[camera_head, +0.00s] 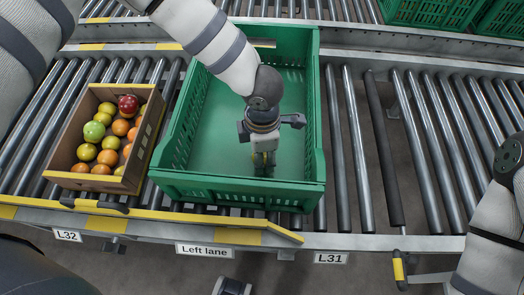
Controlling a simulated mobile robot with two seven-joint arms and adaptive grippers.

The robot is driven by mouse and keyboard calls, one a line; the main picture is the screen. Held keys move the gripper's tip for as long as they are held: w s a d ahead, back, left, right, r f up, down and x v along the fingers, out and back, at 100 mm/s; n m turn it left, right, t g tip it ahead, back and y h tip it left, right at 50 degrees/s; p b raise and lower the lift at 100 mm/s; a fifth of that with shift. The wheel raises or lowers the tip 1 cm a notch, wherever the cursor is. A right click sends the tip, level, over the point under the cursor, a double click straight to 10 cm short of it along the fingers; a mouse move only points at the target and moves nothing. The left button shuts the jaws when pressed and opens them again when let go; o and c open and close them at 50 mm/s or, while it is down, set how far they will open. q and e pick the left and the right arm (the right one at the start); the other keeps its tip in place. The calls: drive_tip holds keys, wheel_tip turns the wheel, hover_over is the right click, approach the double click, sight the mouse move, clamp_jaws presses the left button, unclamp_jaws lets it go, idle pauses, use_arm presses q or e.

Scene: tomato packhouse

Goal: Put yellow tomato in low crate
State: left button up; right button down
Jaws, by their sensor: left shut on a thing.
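My left gripper (264,168) points down inside the green crate (168,130), above or near its floor towards the front wall. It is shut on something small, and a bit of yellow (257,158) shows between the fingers. This fits the yellow tomato, but the fingers hide most of it. The green crate is otherwise empty and has slotted side walls. It sits on the rollers. My right arm shows at the right edge, but its gripper is out of view.
A brown box (94,182) of red, green, yellow and orange round fruit stands left of the crate. Bare rollers (430,150) lie to the right. A yellow-and-grey rail (190,218) runs along the front. More green crates (430,12) stand at the back right.

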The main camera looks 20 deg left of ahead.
use_arm(q)
drive_tip(key=shift+f, duration=0.6)
use_arm(e)
drive_tip(key=shift+s+f, duration=0.15)
use_arm(q)
drive_tip(key=o, duration=0.9)
drive_tip(key=c, duration=0.4)
drive_tip(key=shift+o, duration=0.2)
drive_tip(key=shift+w+r+p, duration=0.1)
drive_tip(key=shift+r+p, duration=0.6)
drive_tip(key=shift+r, duration=0.9)
drive_tip(key=shift+r+p, duration=1)
drive_tip(key=shift+r, duration=1.05)
drive_tip(key=shift+f, duration=0.1)
use_arm(e)
drive_tip(key=shift+t, duration=0.6)
drive_tip(key=w+r, duration=0.3)
drive_tip(key=shift+w+r, duration=0.15)
drive_tip(key=shift+r, duration=0.25)
